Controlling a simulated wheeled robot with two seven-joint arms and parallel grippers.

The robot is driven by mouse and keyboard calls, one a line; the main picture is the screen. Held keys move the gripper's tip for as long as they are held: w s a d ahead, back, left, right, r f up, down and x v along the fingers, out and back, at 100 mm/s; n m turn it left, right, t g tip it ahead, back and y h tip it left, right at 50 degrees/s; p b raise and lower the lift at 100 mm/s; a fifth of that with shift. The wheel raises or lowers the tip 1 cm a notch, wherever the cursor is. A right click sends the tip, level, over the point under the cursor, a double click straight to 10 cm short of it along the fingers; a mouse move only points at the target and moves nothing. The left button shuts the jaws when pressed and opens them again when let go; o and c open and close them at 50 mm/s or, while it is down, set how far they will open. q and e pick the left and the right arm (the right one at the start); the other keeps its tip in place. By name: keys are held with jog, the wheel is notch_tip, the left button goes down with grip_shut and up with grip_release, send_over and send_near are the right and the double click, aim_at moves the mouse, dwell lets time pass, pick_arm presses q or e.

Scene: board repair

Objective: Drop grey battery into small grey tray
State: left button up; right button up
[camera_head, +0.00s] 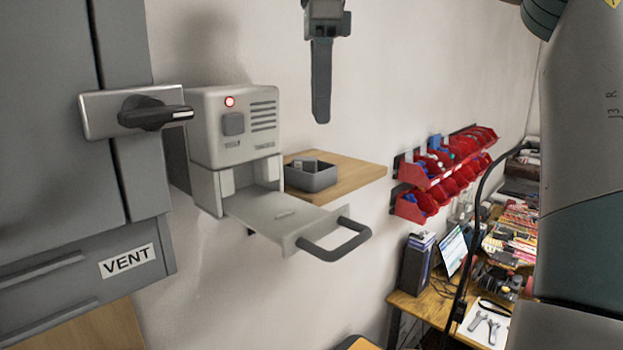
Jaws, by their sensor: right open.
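The small grey tray (312,182) stands on a wooden wall shelf to the right of a light grey device. Small grey blocks (308,163) show inside it, at least one of them standing up to the rim. One may be the grey battery, but they are too small to tell for sure. My right gripper (321,112) hangs at the top middle, pointing down, well above the tray. It is open, seen edge-on, with nothing visible in it. My left gripper is out of view.
The light grey device (233,130) has a red light and a pulled-out drawer (278,215) with a dark handle (338,243). The shelf (350,172) is bare right of the tray. A grey cabinet (50,150) stands left. Red bins (440,170) and a cluttered desk are at right.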

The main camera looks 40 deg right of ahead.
notch_tip(320, 180, up, 6)
jog(key=shift+r, duration=0.15)
dwell(0.3)
dwell(0.9)
